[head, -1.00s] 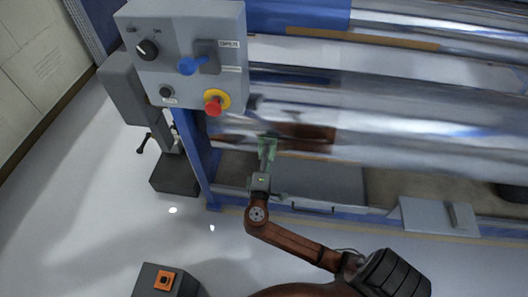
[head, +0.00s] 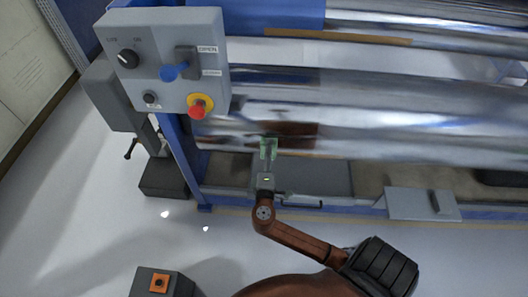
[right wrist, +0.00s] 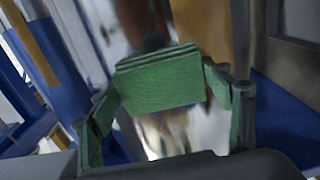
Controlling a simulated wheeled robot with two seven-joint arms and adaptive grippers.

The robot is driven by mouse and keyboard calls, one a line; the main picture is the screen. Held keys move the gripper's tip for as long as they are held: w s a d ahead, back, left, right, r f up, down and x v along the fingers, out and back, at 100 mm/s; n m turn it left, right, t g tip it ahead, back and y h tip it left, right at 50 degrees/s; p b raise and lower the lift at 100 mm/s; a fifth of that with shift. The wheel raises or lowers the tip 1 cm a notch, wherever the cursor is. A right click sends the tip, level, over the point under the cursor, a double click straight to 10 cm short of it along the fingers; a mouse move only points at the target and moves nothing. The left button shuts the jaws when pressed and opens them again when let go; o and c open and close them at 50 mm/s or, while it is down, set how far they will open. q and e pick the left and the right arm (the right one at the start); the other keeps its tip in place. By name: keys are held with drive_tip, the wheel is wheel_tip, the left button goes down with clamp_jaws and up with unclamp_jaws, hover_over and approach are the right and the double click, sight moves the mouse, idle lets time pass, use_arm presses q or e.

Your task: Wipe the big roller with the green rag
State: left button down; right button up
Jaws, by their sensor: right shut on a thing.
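The big roller (head: 400,130) is a long shiny metal cylinder across the machine's front; its surface also fills the middle of the right wrist view (right wrist: 190,130). My right gripper (head: 268,150) is at the roller's lower front edge, near its left end. It is shut on the green rag (right wrist: 160,80), which shows as folded green layers across the fingers, with green parts down both sides. The rag is a small green patch in the head view (head: 272,142). Whether it presses on the roller cannot be told. My left gripper is not in view.
A grey flap (head: 410,204) is below the roller at right. A grey box with an orange top (head: 160,284) is on the floor.

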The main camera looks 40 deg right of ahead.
sight(245, 144)
drive_tip(key=shift+s+d+p, duration=0.45)
drive_tip(key=shift+s+d, duration=0.95)
drive_tip(key=shift+s, duration=0.2)
drive_tip(key=shift+w+a, duration=1.15)
drive_tip(key=shift+w, duration=0.25)
drive_tip(key=shift+w+a, duration=1.15)
drive_tip(key=shift+w, duration=0.2)
drive_tip(key=shift+w+a+b, duration=0.6)
drive_tip(key=shift+w+a, duration=1.7)
drive_tip(key=shift+w, duration=0.25)
drive_tip(key=shift+s, duration=0.1)
drive_tip(key=shift+p+v, duration=0.45)
drive_tip(key=shift+v, duration=2.5)
